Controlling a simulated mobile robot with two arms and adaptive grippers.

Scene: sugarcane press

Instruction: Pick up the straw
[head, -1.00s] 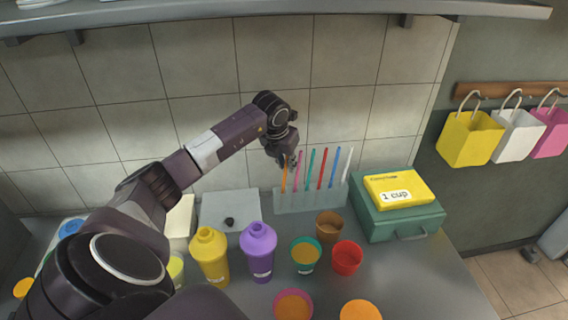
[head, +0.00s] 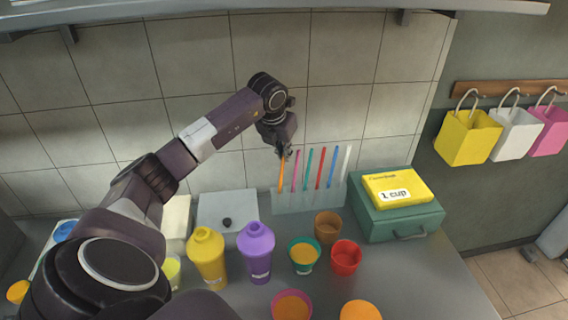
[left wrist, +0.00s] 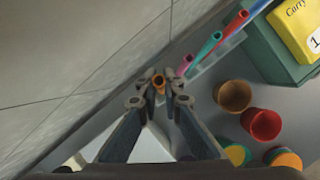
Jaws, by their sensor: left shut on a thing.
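Several straws stand in a clear holder (head: 308,203) by the wall: an orange straw (head: 281,176) at the left end, then a pink straw (head: 295,171), a teal straw (head: 308,167), a red straw (head: 320,168), a blue straw (head: 332,167) and a white straw (head: 345,164). My left gripper (head: 284,153) is shut on the top of the orange straw. In the left wrist view, the orange straw's open end (left wrist: 158,81) shows between the fingertips (left wrist: 160,88). The straw is nearly upright, with its lower end at the holder. My right gripper is not in view.
A yellow bottle (head: 208,258), a purple bottle (head: 256,252) and several cups, including a red cup (head: 346,257), stand in front. The wall is close behind.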

